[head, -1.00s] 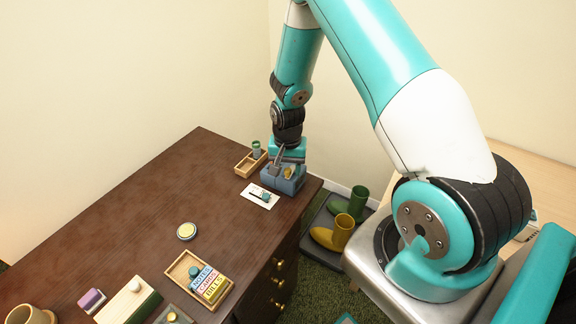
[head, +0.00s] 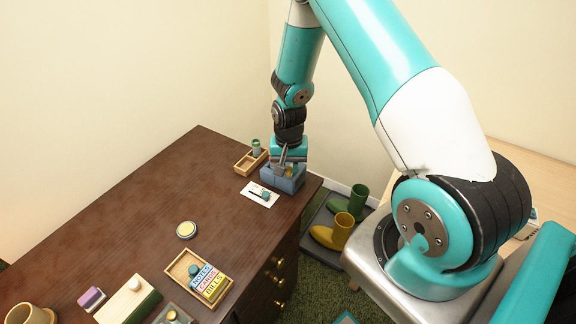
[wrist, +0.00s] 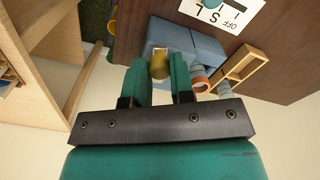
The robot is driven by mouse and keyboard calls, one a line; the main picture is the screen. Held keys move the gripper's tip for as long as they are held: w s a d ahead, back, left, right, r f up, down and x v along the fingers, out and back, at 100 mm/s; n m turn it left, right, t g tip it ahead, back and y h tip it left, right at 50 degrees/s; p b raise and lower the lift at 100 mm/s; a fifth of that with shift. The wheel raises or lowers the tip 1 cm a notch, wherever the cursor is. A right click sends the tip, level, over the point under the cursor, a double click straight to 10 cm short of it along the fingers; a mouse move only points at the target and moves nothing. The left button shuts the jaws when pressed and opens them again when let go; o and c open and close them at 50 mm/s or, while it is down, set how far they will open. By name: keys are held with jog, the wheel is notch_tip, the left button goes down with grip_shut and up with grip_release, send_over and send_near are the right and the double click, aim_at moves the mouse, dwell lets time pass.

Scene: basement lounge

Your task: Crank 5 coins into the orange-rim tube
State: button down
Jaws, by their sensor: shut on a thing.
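A blue-grey coin box (head: 285,183) stands at the far right corner of the desk; it also shows in the wrist view (wrist: 200,45). My gripper (head: 286,166) is over it, pointing down. In the wrist view, my gripper (wrist: 160,74) is shut on the yellow crank knob (wrist: 160,66), which sits between its fingertips. A tube with an orange rim (wrist: 198,72) shows beside the box in the wrist view. How many coins it holds cannot be seen.
A white card with a teal dial (head: 262,193) lies in front. A labelled card tray (head: 180,268) and a yellow-topped tin (head: 186,230) are nearer.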

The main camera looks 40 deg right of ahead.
jog(key=d+n+b, duration=0.1)
jog(key=d+n, duration=0.1)
jog(key=n, duration=0.7)
jog(key=w+d+n+b, duration=0.1)
jog(key=d+n, duration=0.2)
jog(key=n, duration=0.7)
jog(key=w+d+n+b, duration=0.1)
jog(key=d+n, duration=0.2)
jog(key=n, duration=0.6)
jog(key=shift+w+n, duration=0.25)
jog(key=shift+n, duration=0.05)
jog(key=shift+w+a+n+b, duration=0.1)
jog(key=shift+w+n+b, duration=0.25)
jog(key=shift+n, duration=0.75)
jog(key=shift+w+n+b, duration=0.1)
jog(key=shift+w+n, duration=0.35)
jog(key=shift+n, duration=0.65)
jog(key=shift+r, duration=0.1)
jog(key=c, duration=1)
grip_release()
